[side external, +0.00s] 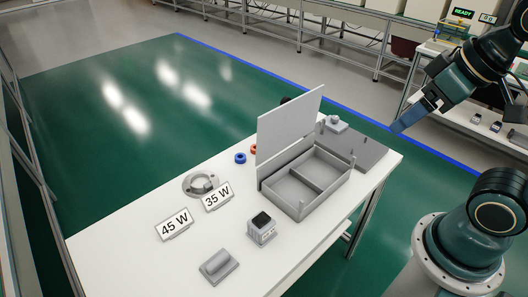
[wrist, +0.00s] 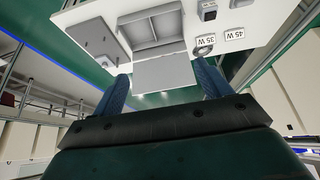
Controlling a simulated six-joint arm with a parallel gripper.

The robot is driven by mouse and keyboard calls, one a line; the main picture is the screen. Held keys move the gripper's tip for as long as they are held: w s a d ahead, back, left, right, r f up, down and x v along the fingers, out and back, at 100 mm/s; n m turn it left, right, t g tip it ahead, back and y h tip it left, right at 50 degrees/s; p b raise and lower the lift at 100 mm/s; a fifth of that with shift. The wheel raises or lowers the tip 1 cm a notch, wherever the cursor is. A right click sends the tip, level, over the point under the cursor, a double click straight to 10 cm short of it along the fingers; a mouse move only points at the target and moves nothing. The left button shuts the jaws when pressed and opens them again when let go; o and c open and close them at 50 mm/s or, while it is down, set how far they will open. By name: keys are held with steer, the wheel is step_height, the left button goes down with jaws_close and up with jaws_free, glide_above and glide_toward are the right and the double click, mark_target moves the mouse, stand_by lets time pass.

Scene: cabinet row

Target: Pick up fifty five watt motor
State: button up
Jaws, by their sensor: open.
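My gripper (side external: 410,116) is high at the right in the side view, beyond the table's right end and apart from everything on it. In the wrist view its two blue fingers (wrist: 160,72) are spread with nothing between them. A small grey block-shaped unit with a black top (side external: 262,228) stands on the white table (side external: 130,245), in front of the box; it may be a motor, but its rating is not legible. The wrist view shows it at the top (wrist: 208,10). I see no label reading 55 W.
An open grey two-compartment box (side external: 305,190) has its lid (side external: 290,125) raised. Signs read 45 W (side external: 174,224) and 35 W (side external: 217,197). Around are a round fixture (side external: 195,190), a grey piece (side external: 219,265), a blue ring (side external: 240,158) and a grey plate (side external: 368,155). The table's left is clear.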

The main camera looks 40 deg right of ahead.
steer(key=shift+w, duration=0.15)
steer(key=n+g+y, duration=0.3)
steer(key=n+g, duration=0.3)
steer(key=n, duration=1.2)
glide_above(262, 218)
steer(key=d, duration=0.3)
step_height(262, 218, down, 22)
steer(key=shift+w+r, duration=0.15)
steer(key=shift+r, duration=0.05)
steer(key=shift+x, duration=4.25)
steer(key=shift+w, duration=0.15)
steer(key=shift+x, duration=2.6)
